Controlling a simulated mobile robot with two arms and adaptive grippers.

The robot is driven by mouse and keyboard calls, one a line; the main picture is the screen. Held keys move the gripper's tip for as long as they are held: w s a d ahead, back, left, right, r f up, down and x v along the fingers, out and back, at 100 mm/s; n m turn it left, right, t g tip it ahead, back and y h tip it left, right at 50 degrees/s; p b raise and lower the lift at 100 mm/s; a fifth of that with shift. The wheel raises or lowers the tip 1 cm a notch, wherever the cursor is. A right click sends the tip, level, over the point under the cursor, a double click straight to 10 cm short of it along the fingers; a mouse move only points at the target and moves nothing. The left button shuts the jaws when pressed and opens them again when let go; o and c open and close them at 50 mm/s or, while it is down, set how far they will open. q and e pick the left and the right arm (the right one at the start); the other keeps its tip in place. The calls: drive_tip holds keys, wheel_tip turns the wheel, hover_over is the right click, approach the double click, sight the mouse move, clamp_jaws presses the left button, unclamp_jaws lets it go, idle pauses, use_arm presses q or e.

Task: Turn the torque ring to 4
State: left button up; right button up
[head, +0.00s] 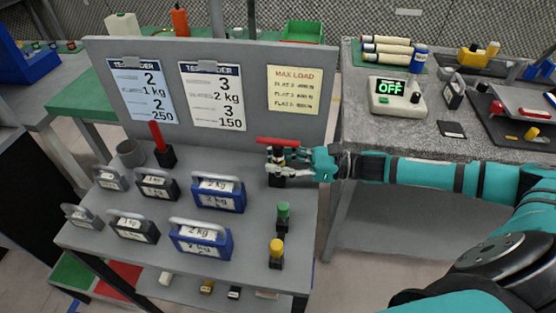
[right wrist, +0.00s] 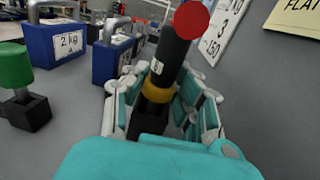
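A torque tool with a red bar handle (head: 278,141) stands upright in a black holder at the right of the grey bench. In the right wrist view it shows a black body (right wrist: 172,50) with a small white mark, a red end (right wrist: 191,19) and an orange ring (right wrist: 158,92) low on the body. My right gripper (head: 285,158) comes in from the right, below the red bar. In the right wrist view my right gripper's fingers (right wrist: 160,90) lie on both sides of the ring. Whether they press on it is unclear. My left gripper is out of view.
A green-topped tool (head: 283,212) and a yellow-topped tool (head: 277,247) stand in front. Blue weights (head: 218,194) and darker weights are left; a red-handled tool (head: 156,136) is farther left. Signs (head: 212,96) hang behind. A display reading OFF (head: 393,88) is on the right table.

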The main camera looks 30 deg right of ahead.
clamp_jaws()
drive_tip(key=shift+a+m+t+h, duration=0.15)
drive_tip(key=shift+m+t+h, duration=0.25)
drive_tip(key=shift+m+t, duration=0.15)
idle(0.5)
drive_tip(key=shift+m+t+h+p, duration=0.9)
drive_tip(key=shift+t+p, duration=0.25)
drive_tip(key=shift+p, duration=0.1)
drive_tip(key=shift+f+m+t+h+p, duration=0.1)
drive_tip(key=shift+m+t+h+p, duration=0.3)
drive_tip(key=shift+h, duration=0.1)
drive_tip(key=shift+o, duration=0.4)
unclamp_jaws()
drive_tip(key=o, duration=0.6)
